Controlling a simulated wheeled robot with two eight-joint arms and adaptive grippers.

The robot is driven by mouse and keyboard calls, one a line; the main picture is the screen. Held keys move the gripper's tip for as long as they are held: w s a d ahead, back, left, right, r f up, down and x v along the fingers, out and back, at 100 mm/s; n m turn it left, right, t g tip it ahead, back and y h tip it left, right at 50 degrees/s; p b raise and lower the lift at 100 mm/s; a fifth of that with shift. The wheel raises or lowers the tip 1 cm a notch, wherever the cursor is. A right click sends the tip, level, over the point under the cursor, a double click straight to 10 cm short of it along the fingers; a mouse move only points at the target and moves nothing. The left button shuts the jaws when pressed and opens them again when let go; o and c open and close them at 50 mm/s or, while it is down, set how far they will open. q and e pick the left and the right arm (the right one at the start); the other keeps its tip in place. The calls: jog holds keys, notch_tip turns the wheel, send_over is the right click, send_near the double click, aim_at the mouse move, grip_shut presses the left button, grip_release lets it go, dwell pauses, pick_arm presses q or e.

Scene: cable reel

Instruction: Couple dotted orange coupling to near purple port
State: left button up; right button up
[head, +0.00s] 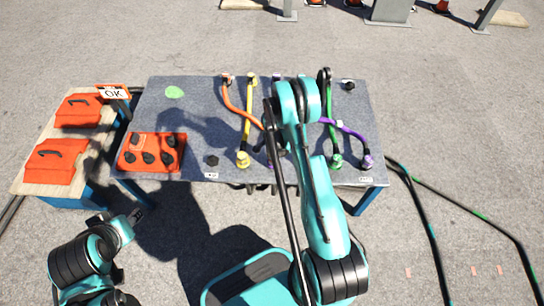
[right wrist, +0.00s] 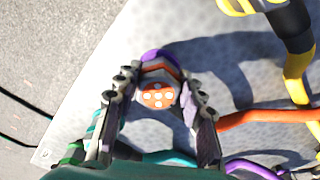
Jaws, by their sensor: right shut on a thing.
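In the right wrist view, the orange coupling with pale dots on its end face (right wrist: 158,96) is between the fingers of my right gripper (right wrist: 160,108), which is shut on it. A purple ring (right wrist: 160,56) shows right behind the coupling; I cannot tell whether the two are joined or only lined up. The orange cable (right wrist: 265,117) runs in from the right and passes behind a finger. In the head view, the orange cable (head: 232,104) goes from the far edge to behind my right arm, which hides the right gripper. My left gripper (head: 138,216) is off the table at lower left.
The grey table (head: 205,100) carries a yellow cable (head: 247,125), a green cable (head: 332,135) and a purple cable (head: 350,131). An orange tray of black knobs (head: 150,139) stands at its left. A side bench with orange boxes (head: 55,160) is further left.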

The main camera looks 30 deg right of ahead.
jog(key=o, duration=1.3)
jog(key=shift+f, duration=0.1)
jog(key=shift+o, duration=0.2)
notch_tip(320, 180, up, 12)
